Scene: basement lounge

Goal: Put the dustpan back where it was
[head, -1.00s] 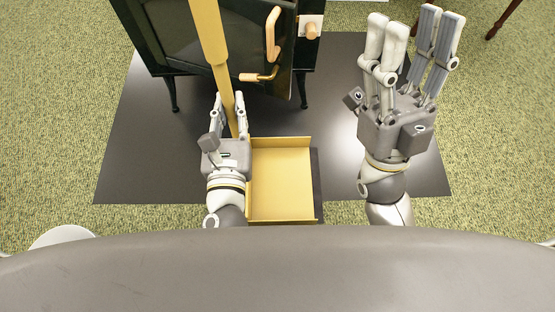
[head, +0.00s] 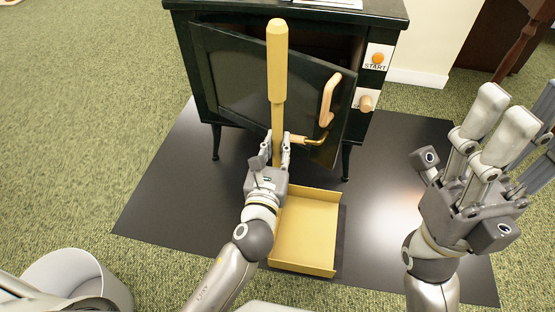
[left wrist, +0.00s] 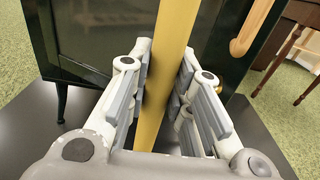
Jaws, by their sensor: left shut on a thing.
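The dustpan is yellow, with a tall upright handle (head: 277,70) and a shallow open pan (head: 306,232). My left gripper (head: 276,145) is shut on the handle low down, just above the pan. In the left wrist view the handle (left wrist: 170,60) runs between the two fingers (left wrist: 160,85). The pan is over the dark floor mat in front of the stove; I cannot tell whether it touches the mat. My right gripper (head: 505,130) is raised at the right, its fingers apart with nothing between them.
A black stove (head: 230,75) stands behind the dustpan, its door ajar, with a wooden handle (head: 329,97) and a START button (head: 378,58). The dark mat (head: 160,200) has free room left of the pan. A white round bin (head: 70,278) stands at lower left.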

